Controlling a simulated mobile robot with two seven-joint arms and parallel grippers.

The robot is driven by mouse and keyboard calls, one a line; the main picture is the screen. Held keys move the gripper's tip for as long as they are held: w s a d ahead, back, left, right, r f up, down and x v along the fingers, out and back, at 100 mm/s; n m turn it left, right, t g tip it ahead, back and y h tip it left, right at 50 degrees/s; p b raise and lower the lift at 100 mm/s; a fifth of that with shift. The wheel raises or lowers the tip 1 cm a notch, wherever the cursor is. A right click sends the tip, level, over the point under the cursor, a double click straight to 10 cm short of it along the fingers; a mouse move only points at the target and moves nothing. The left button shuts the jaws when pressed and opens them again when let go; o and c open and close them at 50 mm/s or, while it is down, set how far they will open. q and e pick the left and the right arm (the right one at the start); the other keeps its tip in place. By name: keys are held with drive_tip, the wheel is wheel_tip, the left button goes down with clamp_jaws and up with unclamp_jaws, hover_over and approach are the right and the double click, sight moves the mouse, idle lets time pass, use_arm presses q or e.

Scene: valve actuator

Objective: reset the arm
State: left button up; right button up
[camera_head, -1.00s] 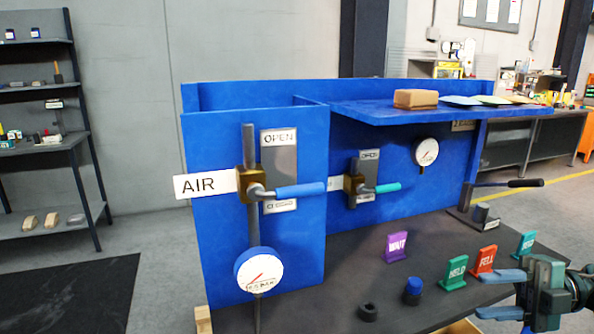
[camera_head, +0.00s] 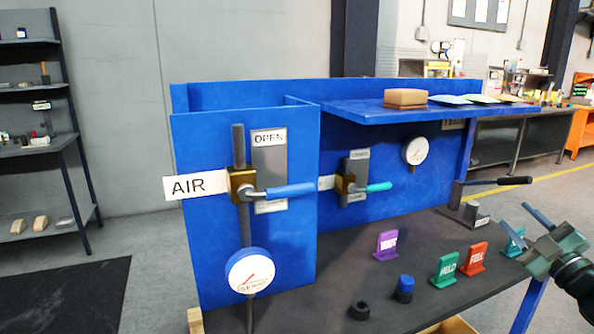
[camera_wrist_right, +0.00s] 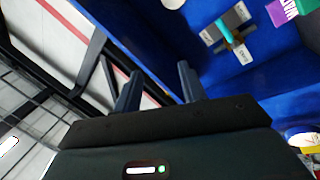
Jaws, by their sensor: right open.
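My right gripper (camera_head: 533,238) is at the right edge of the head view, open and empty, tilted beside the right-hand tags. In the right wrist view its two fingers (camera_wrist_right: 160,82) stand apart with nothing between them. A lever with a black handle (camera_head: 500,181) sits on a small base at the back right of the bench, up and left of the gripper. The blue-handled AIR valve (camera_head: 289,190) and a teal-handled valve (camera_head: 379,187) have level handles. The teal-handled valve also shows in the right wrist view (camera_wrist_right: 223,31). My left gripper is not in view.
A purple WAIT tag (camera_head: 386,245), green HELD tag (camera_head: 444,270) and red FELL tag (camera_head: 473,259) stand on the dark bench. A teal tag (camera_head: 514,242) is near my gripper. A blue-capped piece (camera_head: 404,288) and black ring (camera_head: 359,310) sit in front. A blue shelf (camera_head: 365,113) overhangs.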

drive_tip(key=d+f+m+g+h, duration=0.5)
drive_tip(key=d+f+m+h, duration=0.2)
drive_tip(key=d+h, duration=0.25)
drive_tip(key=s+a+f+g+y, duration=0.1)
drive_tip(key=s+a+f+y, duration=0.25)
drive_tip(key=a+f, duration=0.55)
drive_tip(key=s+a+f+g+y, duration=0.15)
drive_tip(key=s+a+f, duration=0.25)
drive_tip(key=a+f, duration=0.5)
drive_tip(key=s+a+f+g+y, duration=0.1)
drive_tip(key=s+a+f+y, duration=0.15)
drive_tip(key=s+a, duration=0.5)
drive_tip(key=s+a+f+g+y, duration=0.1)
drive_tip(key=s+a+f, duration=0.35)
drive_tip(key=a, duration=0.55)
use_arm(q)
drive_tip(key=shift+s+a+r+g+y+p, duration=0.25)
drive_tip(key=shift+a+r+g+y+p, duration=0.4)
drive_tip(key=shift+p, duration=2.1)
use_arm(e)
drive_tip(key=s+a+r+m, duration=0.3)
drive_tip(key=s+a, duration=0.4)
drive_tip(key=s, duration=0.1)
drive_tip(key=shift+s+r+g+y, duration=0.15)
drive_tip(key=shift+s+g+y, duration=0.2)
drive_tip(key=shift+y, duration=0.05)
